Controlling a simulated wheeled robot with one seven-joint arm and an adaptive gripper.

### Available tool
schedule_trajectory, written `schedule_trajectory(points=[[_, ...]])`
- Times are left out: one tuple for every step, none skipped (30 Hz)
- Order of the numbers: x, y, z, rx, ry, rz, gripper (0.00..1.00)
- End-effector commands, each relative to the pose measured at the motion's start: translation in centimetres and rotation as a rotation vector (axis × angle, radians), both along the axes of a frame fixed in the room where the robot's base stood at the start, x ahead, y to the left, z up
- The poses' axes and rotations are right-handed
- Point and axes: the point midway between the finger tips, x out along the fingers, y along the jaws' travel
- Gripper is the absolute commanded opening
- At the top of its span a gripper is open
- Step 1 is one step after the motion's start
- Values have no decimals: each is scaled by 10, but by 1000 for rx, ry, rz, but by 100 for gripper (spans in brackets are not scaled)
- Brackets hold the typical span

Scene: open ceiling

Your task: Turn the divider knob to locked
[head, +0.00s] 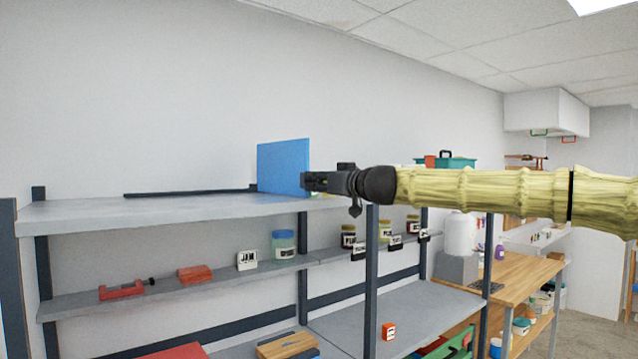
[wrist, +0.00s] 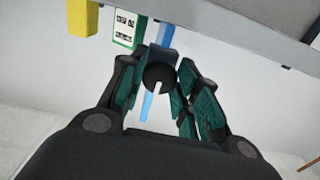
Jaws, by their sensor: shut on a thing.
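The blue divider panel (head: 284,167) stands upright on the top shelf in the head view. My gripper (head: 308,182) is at its right edge, with the arm reaching in from the right. In the wrist view, my gripper (wrist: 158,72) is shut on a dark round knob (wrist: 157,73), one finger on each side. A white pointer line on the knob points toward the bottom of the picture, with a slight tilt. The divider shows there as a thin blue strip (wrist: 147,107) behind the knob. The knob is hidden by the gripper in the head view.
A green-framed label (wrist: 125,30), its text too small to read, and a yellow block (wrist: 83,17) are near the shelf edge. The grey top shelf (head: 150,211) is mostly bare, with a dark bar (head: 185,192) behind.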

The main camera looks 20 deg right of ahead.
Motion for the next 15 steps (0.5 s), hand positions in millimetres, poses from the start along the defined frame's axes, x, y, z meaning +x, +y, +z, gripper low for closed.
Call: schedule_trajectory(points=[[0,-1,0,9,2,-1,8],[0,-1,0,15,5,-1,8],[0,-1,0,29,9,-2,8],[0,-1,0,39,13,-2,8],[0,-1,0,52,18,-2,8],[0,-1,0,71,26,-2,8],[0,-1,0,87,32,-2,8],[0,-1,0,104,38,-2,8],[0,-1,0,131,47,-2,8],[0,-1,0,152,54,-1,8],[0,-1,-1,174,62,-1,8],[0,-2,-1,206,75,-2,8],[0,-2,-1,231,83,-2,8],[0,-2,-1,256,92,-2,8],[0,-1,0,289,104,-2,8]])
